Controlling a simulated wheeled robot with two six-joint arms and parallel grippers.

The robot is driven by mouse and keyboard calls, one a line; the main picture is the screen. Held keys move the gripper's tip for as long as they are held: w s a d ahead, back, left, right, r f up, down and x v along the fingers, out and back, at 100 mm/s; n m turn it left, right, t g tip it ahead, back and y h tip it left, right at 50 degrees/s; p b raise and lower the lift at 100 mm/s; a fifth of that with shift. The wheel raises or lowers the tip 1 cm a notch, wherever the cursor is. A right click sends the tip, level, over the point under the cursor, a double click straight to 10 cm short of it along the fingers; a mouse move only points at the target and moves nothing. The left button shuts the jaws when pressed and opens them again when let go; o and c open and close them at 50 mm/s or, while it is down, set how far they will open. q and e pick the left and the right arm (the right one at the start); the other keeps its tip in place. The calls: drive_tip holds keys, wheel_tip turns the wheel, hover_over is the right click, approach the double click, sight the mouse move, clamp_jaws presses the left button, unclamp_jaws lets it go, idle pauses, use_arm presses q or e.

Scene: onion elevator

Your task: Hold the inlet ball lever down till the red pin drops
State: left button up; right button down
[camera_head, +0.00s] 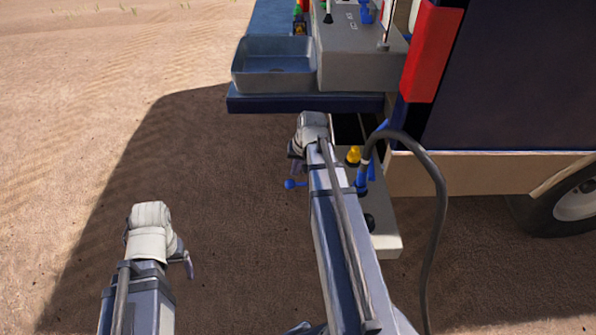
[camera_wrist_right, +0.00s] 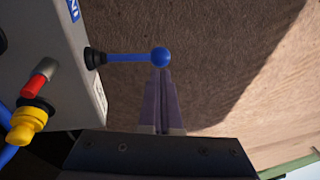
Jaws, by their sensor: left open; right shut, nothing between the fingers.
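The inlet lever, a blue rod with a blue ball (camera_wrist_right: 161,57), sticks out sideways from a black boot on a grey box (camera_wrist_right: 65,60). The ball also shows in the head view (camera_head: 290,184), just below my right gripper (camera_head: 296,167). In the right wrist view my right gripper (camera_wrist_right: 163,78) is shut and empty, its fingertips at the ball's lower edge; I cannot tell whether they touch it. A red pin (camera_wrist_right: 42,80) stands out from the box near a yellow knob (camera_wrist_right: 24,124). My left gripper (camera_head: 189,264) is open, low at the left, far from the lever.
A grey basin (camera_head: 273,64) and a grey control panel (camera_head: 357,58) sit on a blue shelf above. A black hose (camera_head: 440,200) arches right of my right arm. A vehicle wheel (camera_head: 572,205) is at the far right. Open sandy ground (camera_head: 80,100) lies left.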

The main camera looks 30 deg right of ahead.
sight(290, 183)
drive_tip(key=b+x, duration=0.3)
drive_tip(key=x, duration=0.2)
drive_tip(key=shift+b, duration=0.35)
drive_tip(key=shift+w+a+f+g+h+b, duration=0.1)
drive_tip(key=shift+a+f+g+h+b, duration=0.1)
drive_tip(key=shift+f+g+h+b, duration=0.25)
drive_tip(key=shift+w+a+f+g+h+b, duration=0.1)
drive_tip(key=shift+a+f+g+h+b, duration=0.1)
drive_tip(key=shift+f+h+b, duration=0.3)
wheel_tip(290, 183, down, 4)
drive_tip(key=h+b, duration=0.1)
drive_tip(key=b, duration=0.1)
drive_tip(key=g+h+b, duration=0.1)
drive_tip(key=b, duration=0.1)
drive_tip(key=shift+a+r+n+g+h, duration=0.1)
drive_tip(key=shift+r+n+g+h, duration=0.1)
drive_tip(key=shift+n+g+h, duration=0.1)
drive_tip(key=shift+f+b, duration=0.45)
drive_tip(key=shift+s, duration=0.1)
drive_tip(key=shift+s+f, duration=0.1)
